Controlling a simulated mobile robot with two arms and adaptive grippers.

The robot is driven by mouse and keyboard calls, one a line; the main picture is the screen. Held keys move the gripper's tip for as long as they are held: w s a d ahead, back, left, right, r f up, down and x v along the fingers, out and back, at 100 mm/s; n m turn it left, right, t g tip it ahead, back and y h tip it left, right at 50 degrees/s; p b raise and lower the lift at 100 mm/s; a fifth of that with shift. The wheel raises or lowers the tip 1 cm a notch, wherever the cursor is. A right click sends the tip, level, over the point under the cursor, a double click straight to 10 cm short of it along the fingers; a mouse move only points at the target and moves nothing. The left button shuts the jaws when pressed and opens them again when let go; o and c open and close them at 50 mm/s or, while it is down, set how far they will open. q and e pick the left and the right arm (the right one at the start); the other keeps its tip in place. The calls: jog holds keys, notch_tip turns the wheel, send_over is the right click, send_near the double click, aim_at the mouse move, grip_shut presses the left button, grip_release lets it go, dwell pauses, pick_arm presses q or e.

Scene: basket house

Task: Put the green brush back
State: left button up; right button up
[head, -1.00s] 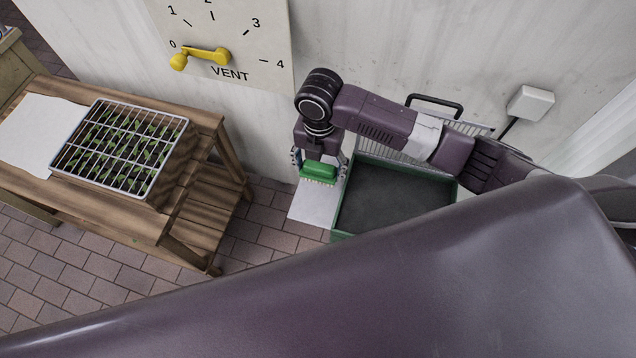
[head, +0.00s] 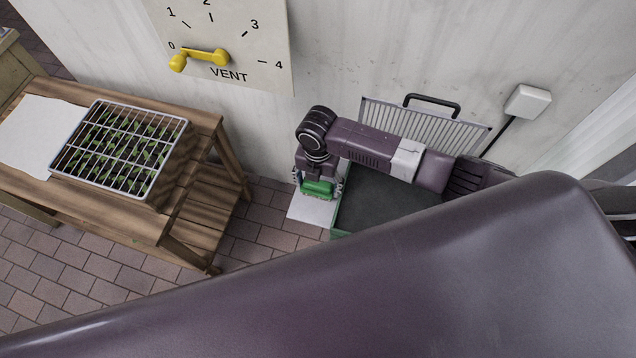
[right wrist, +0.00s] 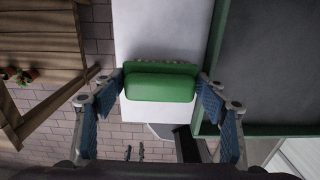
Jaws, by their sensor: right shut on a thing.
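The green brush (head: 318,187) is between the fingers of my right gripper (head: 318,186), which is shut on it. In the right wrist view the green brush (right wrist: 160,84) lies level across the two blue-padded fingers of my right gripper (right wrist: 162,88). It is over a white sheet (head: 306,211) on the brick floor, left of a green-rimmed dark tray (head: 385,210). The white sheet also shows behind the brush in the right wrist view (right wrist: 160,32). I cannot tell whether the bristles touch the sheet. My left gripper is out of view.
A wooden bench (head: 205,135) with a wire-covered seedling tray (head: 182,127) stands at the left. A vent dial with a yellow lever (head: 205,57) is on the wall. Brick floor is open between bench and sheet.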

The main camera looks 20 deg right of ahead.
jog(key=o, duration=1.1)
jog(key=shift+f, duration=0.1)
notch_tip(320, 180, up, 12)
jog(key=shift+r+b, duration=0.15)
jog(key=shift+b, duration=0.15)
